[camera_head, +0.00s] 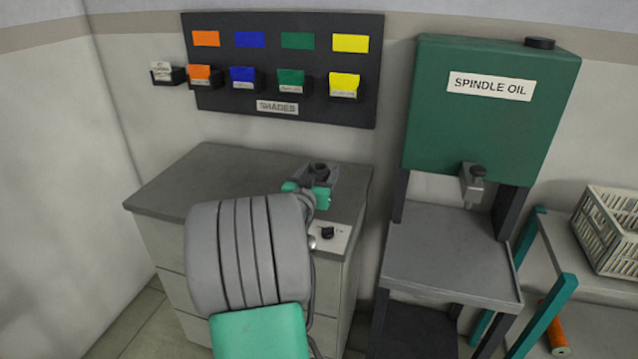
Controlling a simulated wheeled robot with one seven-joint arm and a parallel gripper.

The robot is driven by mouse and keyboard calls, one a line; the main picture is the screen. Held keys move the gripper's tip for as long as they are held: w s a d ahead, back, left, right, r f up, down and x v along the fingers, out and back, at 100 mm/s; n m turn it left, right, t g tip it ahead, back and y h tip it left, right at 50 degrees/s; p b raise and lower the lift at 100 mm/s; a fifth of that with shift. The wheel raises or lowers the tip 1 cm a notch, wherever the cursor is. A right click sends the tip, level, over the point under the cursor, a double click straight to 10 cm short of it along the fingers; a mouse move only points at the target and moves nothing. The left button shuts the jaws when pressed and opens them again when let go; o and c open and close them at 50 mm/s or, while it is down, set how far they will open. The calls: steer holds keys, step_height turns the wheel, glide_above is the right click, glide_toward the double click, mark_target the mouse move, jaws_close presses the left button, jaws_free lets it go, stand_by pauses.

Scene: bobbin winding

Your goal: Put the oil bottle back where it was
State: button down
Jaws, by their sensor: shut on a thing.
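My gripper (312,188) is over the back right part of the grey cabinet top (220,165), beyond my arm. It is shut on a small dark round-topped thing (319,169), which looks like the oil bottle. Only its top shows clearly; my gripper and arm hide the rest. I cannot tell whether its base touches the cabinet top. No other bottle shows. The green spindle oil tank (480,120) stands to the right, with a grey tap (472,185) under it and a bare grey shelf (450,255) below the tap.
A light plate with a black knob (328,232) sits at the cabinet's right front. The dark shades board (280,60) with coloured card holders hangs behind. At the right are a teal-framed rack (560,290), a pale crate (612,225) and an orange cylinder (553,325). The cabinet top's left is clear.

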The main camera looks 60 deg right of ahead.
steer(key=shift+w+d+f, duration=0.15)
steer(key=shift+d+f, duration=0.1)
steer(key=shift+f+b, duration=0.3)
steer(key=shift+f, duration=1.4)
steer(key=shift+c, duration=1.9)
jaws_free()
